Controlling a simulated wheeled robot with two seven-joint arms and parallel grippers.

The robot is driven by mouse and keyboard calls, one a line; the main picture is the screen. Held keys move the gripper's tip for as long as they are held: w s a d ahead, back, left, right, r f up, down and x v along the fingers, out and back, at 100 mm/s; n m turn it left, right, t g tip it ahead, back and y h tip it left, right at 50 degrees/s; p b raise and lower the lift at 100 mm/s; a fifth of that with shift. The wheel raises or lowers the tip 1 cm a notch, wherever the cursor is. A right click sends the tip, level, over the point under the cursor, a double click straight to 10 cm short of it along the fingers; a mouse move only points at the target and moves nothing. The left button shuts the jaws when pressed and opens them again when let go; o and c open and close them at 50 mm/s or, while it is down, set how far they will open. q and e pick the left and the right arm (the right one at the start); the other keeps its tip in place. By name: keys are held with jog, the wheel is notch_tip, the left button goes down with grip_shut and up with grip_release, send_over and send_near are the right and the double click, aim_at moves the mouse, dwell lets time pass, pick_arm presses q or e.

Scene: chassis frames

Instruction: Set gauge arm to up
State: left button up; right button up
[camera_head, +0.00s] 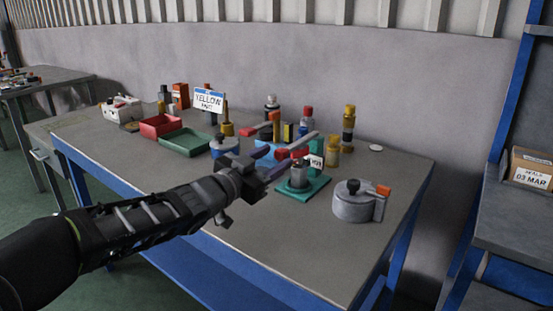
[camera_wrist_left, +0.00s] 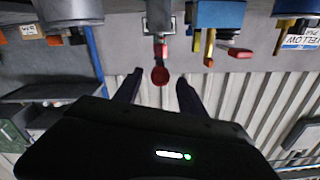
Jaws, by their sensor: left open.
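A gauge with a metal body (camera_head: 299,179) stands on a green base plate (camera_head: 318,188) near the middle of the table. A red-tipped arm (camera_head: 282,154) shows at its top, partly crossed by my gripper. In the left wrist view, which is upside down, the red round tip (camera_wrist_left: 160,76) lies between my finger lines, with a grey labelled body (camera_wrist_left: 158,18) beyond. My left gripper (camera_head: 294,152) is open around or just short of this tip; contact cannot be told. The arm's exact angle is unclear. My right gripper is not in view.
A round grey housing with an orange-tipped lever (camera_head: 353,207) stands to the right. A blue-based device (camera_head: 224,146) stands left, behind my arm. Red (camera_head: 162,126) and green (camera_head: 184,143) trays and several bottles stand farther back. The table's front right is clear.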

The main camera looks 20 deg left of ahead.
pick_arm(q)
jog(key=shift+x, duration=0.9)
jog(key=shift+c, duration=0.5)
grip_shut()
